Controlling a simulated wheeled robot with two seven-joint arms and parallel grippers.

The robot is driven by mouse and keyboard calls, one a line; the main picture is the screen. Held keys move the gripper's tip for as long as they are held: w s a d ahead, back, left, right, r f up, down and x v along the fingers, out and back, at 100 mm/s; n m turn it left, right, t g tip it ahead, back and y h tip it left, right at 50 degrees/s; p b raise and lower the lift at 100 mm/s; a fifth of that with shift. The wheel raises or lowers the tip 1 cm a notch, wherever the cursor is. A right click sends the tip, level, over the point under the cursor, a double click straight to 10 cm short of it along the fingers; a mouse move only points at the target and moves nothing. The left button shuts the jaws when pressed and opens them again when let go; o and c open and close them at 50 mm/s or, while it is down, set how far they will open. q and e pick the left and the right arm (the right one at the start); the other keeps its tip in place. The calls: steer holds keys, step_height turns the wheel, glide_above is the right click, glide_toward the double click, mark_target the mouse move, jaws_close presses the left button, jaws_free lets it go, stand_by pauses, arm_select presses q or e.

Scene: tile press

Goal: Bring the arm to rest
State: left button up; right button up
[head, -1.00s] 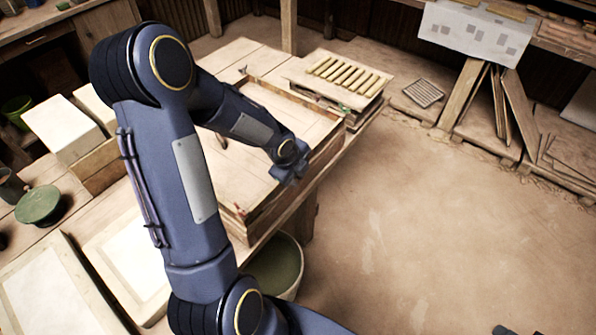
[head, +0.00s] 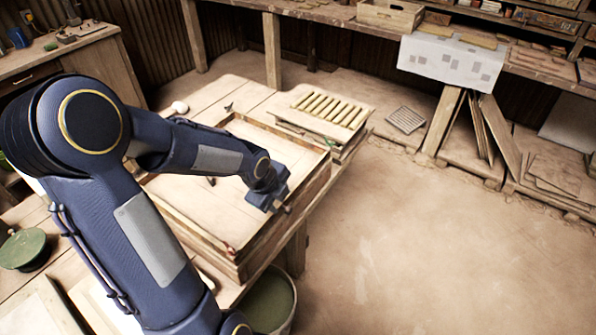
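My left arm reaches in from the lower left, bends at a raised elbow and extends to the right. Its gripper (head: 272,203) is over the right side of the wooden frame press bed (head: 222,240) on the table. It is small and turned away, so I cannot tell whether the fingers are open or shut, or whether they hold anything. A small brownish bit shows beside the fingertips. My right gripper is out of view.
A board with several pale strips (head: 330,108) lies beyond the bed. A green-filled bucket (head: 268,302) stands below the table's right edge. A round green-topped pot (head: 25,248) is at the left. The floor (head: 420,250) to the right is open.

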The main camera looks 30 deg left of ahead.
arm_select(q)
steer(key=s+d+r+n+h, duration=0.1)
steer(key=s+d+r+n, duration=0.2)
steer(key=s+n, duration=0.3)
steer(key=s+d+r+n+h, duration=0.1)
steer(key=s+d+r+n, duration=0.3)
steer(key=s+n, duration=0.2)
steer(key=s+d+r+n+t+h, duration=0.1)
steer(key=s+d+r+n, duration=0.2)
steer(key=s+n, duration=0.3)
steer(key=r+n, duration=0.1)
steer(key=n, duration=0.1)
steer(key=shift+s+d+n, duration=0.2)
steer(key=shift+n, duration=0.1)
